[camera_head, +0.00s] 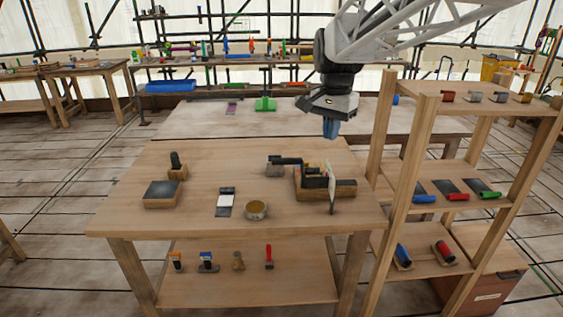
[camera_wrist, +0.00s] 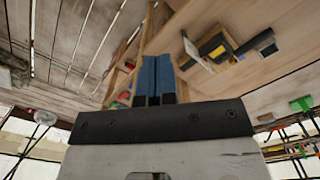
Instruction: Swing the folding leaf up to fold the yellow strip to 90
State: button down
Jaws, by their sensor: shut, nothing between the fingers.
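The folding device (camera_head: 318,189) stands on the right part of the wooden table, with a wooden base and dark clamp parts. A thin pale plate (camera_head: 332,188), apparently the folding leaf, stands at its right front side. In the wrist view the device (camera_wrist: 218,42) shows small and tilted, with the pale plate (camera_wrist: 190,46) at its left. A small yellow patch, likely the yellow strip (camera_wrist: 217,51), shows on it; its bend cannot be told. My gripper (camera_head: 331,134) hangs above and behind the device, apart from it. Its blue fingers (camera_wrist: 157,75) are together and empty.
A round tin (camera_head: 256,210), a white-and-dark pad (camera_head: 225,203) and a dark-topped block (camera_head: 162,194) are on the table (camera_head: 200,165). A wooden shelf rack (camera_head: 420,110) stands close on the right.

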jog(key=s+d+f+n+t, duration=0.1)
jog(key=s+f+n+t, duration=0.2)
jog(key=s, duration=0.7)
jog(key=s+d+f+n+t, duration=0.1)
jog(key=s+f+n, duration=0.1)
jog(key=s+f, duration=0.55)
jog(key=w+a+f+m+t, duration=0.2)
jog(key=w+f+t, duration=0.1)
jog(key=w, duration=0.4)
jog(key=w+a+f+m+t+y, duration=0.1)
jog(key=w+a+f+m+t, duration=0.15)
jog(key=w, duration=0.45)
jog(key=w+a+f+m+t, duration=0.2)
jog(key=w+m+t, duration=0.15)
jog(key=w, duration=0.35)
jog(key=w+a+f+m+t+h, duration=0.1)
jog(key=w+a+f+m+t, duration=0.3)
jog(key=w+f+m+t, duration=0.3)
jog(key=shift+a+f+t, duration=0.35)
jog(key=shift+f+t, duration=0.05)
jog(key=shift+f, duration=1.65)
jog(key=shift+w, duration=0.2)
jog(key=x, duration=1.4)
